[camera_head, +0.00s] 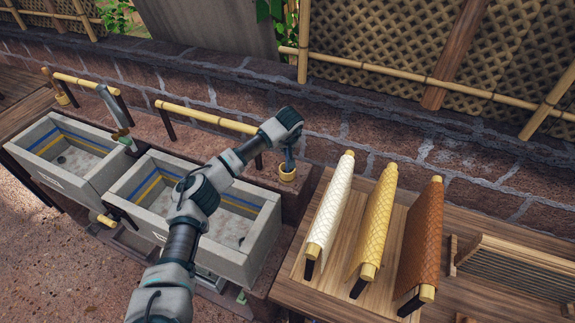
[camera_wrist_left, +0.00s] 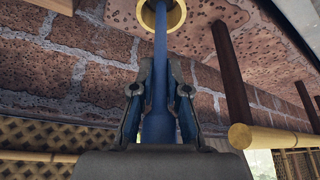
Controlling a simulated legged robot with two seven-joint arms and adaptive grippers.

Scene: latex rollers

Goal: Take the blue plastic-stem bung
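The blue plastic-stem bung (camera_wrist_left: 158,128) has a long blue stem with a thicker end. In the left wrist view its thin part runs into a round bamboo holder (camera_wrist_left: 178,22). My left gripper (camera_wrist_left: 161,62) has its fingers on both sides of the stem and looks closed on it. In the head view my left gripper (camera_head: 289,158) hangs just above the bamboo holder (camera_head: 288,174) on the stone ledge, to the right of the basins. The bung's lower end is hidden in the holder. My right gripper is out of view.
Two grey stone basins (camera_head: 262,262) stand at the left, with bamboo rails (camera_head: 205,117) behind them. A wooden table (camera_head: 470,235) at the right carries white (camera_head: 330,205), yellow (camera_head: 375,225) and brown (camera_head: 420,240) rollers and a slatted rack (camera_head: 515,265). A brick wall runs behind.

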